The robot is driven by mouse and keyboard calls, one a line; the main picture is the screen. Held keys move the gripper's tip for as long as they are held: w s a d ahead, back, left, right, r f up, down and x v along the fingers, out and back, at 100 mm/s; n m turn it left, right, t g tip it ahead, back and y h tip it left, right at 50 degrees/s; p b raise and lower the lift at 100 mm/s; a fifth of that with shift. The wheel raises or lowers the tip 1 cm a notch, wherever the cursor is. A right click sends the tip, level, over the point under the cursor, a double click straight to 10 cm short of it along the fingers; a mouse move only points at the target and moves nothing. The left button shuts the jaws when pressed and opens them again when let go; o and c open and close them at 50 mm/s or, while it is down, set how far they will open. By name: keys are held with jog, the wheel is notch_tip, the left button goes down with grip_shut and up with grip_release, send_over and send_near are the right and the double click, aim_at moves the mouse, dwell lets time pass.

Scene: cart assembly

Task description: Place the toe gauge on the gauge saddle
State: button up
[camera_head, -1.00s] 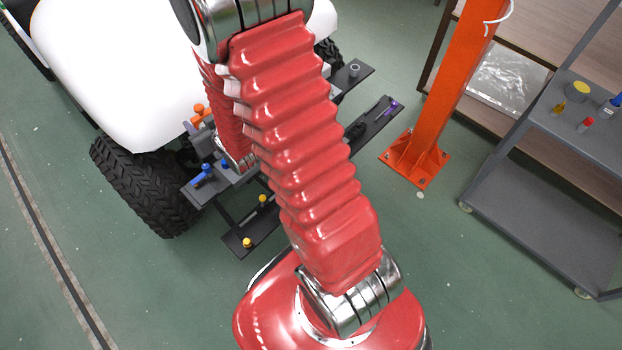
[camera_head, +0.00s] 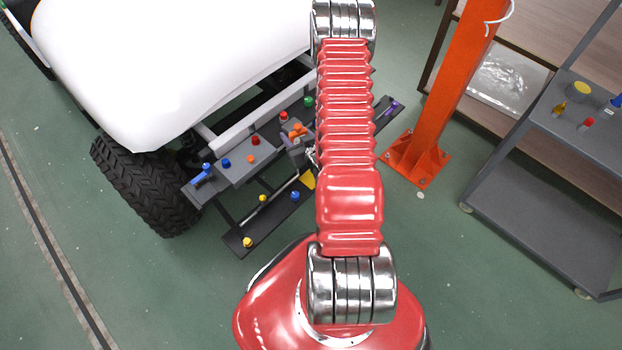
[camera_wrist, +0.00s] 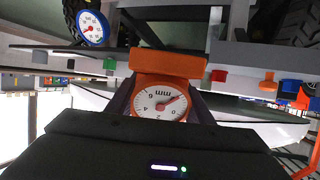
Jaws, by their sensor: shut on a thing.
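The toe gauge, an orange-rimmed round mm dial (camera_wrist: 159,104), sits between the dark fingers of my gripper (camera_wrist: 160,95), which is shut on it. An orange block (camera_wrist: 168,65) shows just beyond the dial. In the head view, an orange piece (camera_head: 297,131), which looks like the held gauge, is over the cart's dark front rails; my arm hides most of my gripper. I cannot pick out the gauge saddle with certainty.
A blue-rimmed dial (camera_wrist: 91,29) is at upper left in the wrist view. The rails carry colored knobs, a blue fitting (camera_head: 203,173) and a yellow piece (camera_head: 308,180). An orange post (camera_head: 440,90) and a grey trolley (camera_head: 545,185) stand right; floor between is clear.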

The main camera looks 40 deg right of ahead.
notch_tip(320, 180, down, 7)
jog(key=s+d+n+y, duration=0.2)
jog(key=n+y, duration=0.2)
jog(key=shift+s+t+y, duration=0.15)
jog(key=shift+t+y, duration=0.15)
jog(key=shift+t, duration=0.1)
send_over(305, 171)
jog(key=shift+d+f, duration=0.1)
jog(key=shift+f, duration=2.75)
jog(key=shift+f, duration=0.1)
jog(key=shift+f, duration=1.95)
jog(key=shift+f, duration=0.65)
